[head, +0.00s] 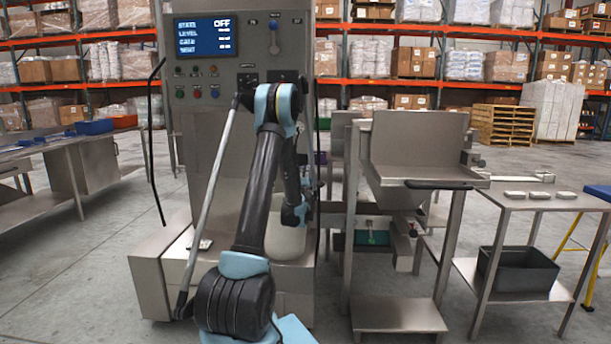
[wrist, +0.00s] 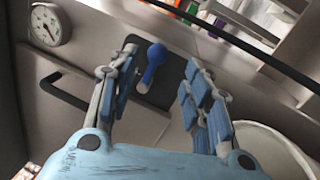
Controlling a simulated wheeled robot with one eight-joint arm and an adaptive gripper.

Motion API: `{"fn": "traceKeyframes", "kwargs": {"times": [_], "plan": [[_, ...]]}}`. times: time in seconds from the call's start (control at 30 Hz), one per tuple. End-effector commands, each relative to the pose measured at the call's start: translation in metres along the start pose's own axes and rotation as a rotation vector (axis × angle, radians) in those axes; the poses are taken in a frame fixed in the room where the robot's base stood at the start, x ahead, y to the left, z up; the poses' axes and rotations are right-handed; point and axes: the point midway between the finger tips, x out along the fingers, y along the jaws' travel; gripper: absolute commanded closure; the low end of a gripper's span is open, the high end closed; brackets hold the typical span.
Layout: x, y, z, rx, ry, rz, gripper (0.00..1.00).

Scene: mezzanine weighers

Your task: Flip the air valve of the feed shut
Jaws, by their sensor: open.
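In the wrist view, a short blue lever (wrist: 153,65) with a rounded knob stands on a dark plate (wrist: 171,67) on a grey metal wall. It looks like the air valve handle and tilts up and slightly right in the picture. My gripper (wrist: 160,57) is open, its two jointed fingers on either side of the lever. The lever shows in the gap, and no contact is visible. I cannot tell how far beyond the fingertips it is. In the head view my arm hides this lever, and the gripper itself is not clearly seen.
A round gauge (wrist: 49,25) and a black bar handle (wrist: 66,88) lie left of the lever. A pale rounded vessel (wrist: 262,143) is close on the right. The cabinet's display (head: 205,36) reads OFF. A steel hopper (head: 418,145) and side table (head: 548,202) stand right.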

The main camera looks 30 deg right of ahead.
Motion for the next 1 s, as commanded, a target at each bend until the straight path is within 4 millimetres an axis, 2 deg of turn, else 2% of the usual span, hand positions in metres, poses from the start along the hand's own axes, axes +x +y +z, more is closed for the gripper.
{"fn": "traceKeyframes", "kwargs": {"times": [0.1,0.33,0.5,1.0], "plan": [[-0.023,0.000,0.000,0.000,-0.001,0.000,0.55],[-0.049,-0.001,0.001,0.000,-0.002,-0.001,0.55],[-0.055,-0.001,0.001,0.000,-0.002,-0.001,0.55],[-0.055,-0.001,0.000,0.001,-0.001,-0.002,0.55]]}}
